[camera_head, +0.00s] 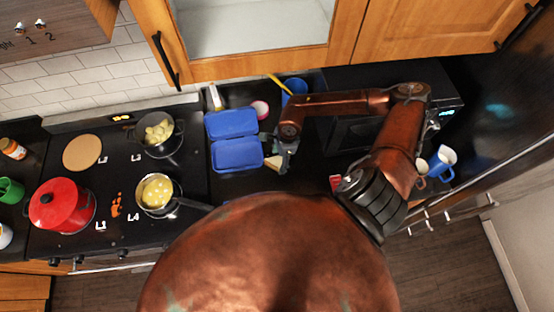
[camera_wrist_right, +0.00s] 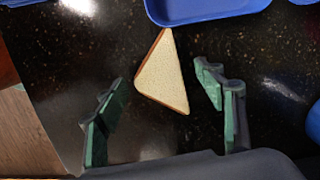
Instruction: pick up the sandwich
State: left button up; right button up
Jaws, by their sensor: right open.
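The sandwich (camera_wrist_right: 163,75) is a triangular piece of white bread with a brown crust. It lies on the dark counter, and in the head view the sandwich (camera_head: 273,162) shows just right of the blue lunch box (camera_head: 237,156), partly hidden by my gripper. My right gripper (camera_wrist_right: 163,97) is open, with its green-padded fingers on either side of the sandwich's lower part in the wrist view. No contact between fingers and bread is visible. In the head view my right gripper (camera_head: 282,155) is above the counter by the sandwich. My left gripper is not in view.
The open blue lunch box stands close to the sandwich. A blue cup (camera_head: 294,88) is behind my right arm, and a black microwave (camera_head: 350,140) is to the right. The stove at left holds a red pot (camera_head: 62,205) and two pans of food.

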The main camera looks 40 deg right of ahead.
jog(key=shift+s+a+f, duration=0.1)
jog(key=shift+s+f, duration=0.05)
jog(key=shift+f, duration=0.7)
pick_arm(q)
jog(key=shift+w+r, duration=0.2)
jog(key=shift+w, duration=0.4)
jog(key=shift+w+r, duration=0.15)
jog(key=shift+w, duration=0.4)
pick_arm(e)
jog(key=c, duration=0.5)
jog(key=shift+c, duration=0.8)
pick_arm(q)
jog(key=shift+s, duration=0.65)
pick_arm(e)
jog(key=shift+c, duration=0.3)
